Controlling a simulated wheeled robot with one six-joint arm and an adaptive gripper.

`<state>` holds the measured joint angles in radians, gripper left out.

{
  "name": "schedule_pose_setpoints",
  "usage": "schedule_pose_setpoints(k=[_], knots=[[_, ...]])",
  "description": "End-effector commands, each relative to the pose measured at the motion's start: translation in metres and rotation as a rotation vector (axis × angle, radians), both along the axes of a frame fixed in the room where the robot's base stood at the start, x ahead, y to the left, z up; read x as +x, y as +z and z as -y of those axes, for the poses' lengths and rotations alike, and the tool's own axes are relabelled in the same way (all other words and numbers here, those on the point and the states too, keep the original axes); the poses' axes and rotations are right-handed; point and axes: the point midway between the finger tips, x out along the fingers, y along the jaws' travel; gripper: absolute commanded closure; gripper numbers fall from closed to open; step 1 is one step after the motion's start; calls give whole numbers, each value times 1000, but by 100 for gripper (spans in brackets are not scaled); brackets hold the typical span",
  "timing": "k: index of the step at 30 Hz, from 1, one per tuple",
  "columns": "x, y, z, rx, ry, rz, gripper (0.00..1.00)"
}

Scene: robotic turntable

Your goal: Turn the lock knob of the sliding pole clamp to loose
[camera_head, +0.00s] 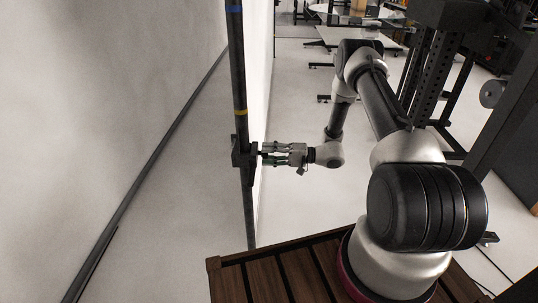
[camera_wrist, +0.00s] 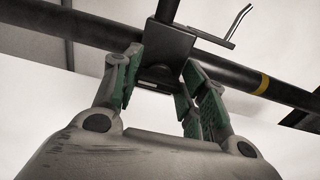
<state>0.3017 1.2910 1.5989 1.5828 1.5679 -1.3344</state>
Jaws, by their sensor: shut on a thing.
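The sliding pole clamp (camera_head: 243,165) is a dark block around the dark upright pole (camera_head: 237,70), below its yellow band. In the wrist view the clamp's block (camera_wrist: 168,45) is just beyond the fingertips, with the pole (camera_wrist: 100,33) running across behind. My gripper (camera_head: 265,153) reaches the clamp from the right, roughly level. In the wrist view my gripper (camera_wrist: 162,72) has its green-padded fingers on both sides of a small dark part, the lock knob (camera_wrist: 160,74), and is shut on it. The fingers and block hide most of the knob, so its turn angle cannot be told.
A bent metal handle (camera_wrist: 236,22) sticks out beside the clamp in the wrist view. A pale wall stands close behind and left of the pole. A slatted wooden platform (camera_head: 265,283) lies below. A dark frame (camera_head: 428,70) and tables stand at the back right.

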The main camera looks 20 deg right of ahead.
Motion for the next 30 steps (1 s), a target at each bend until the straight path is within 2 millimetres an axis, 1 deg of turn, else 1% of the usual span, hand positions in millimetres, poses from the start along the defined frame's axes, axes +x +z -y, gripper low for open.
schedule_pose_setpoints(k=[8,9,11,12,23,26,30], knots=[[0,0,0,0,1,1,81],[0,0,0,0,1,1,54],[0,0,0,0,1,1,43],[0,0,0,0,0,1,36],[-1,0,3,0,-1,0,36],[-3,0,13,0,-3,0,36],[-12,0,41,0,-5,0,36]])
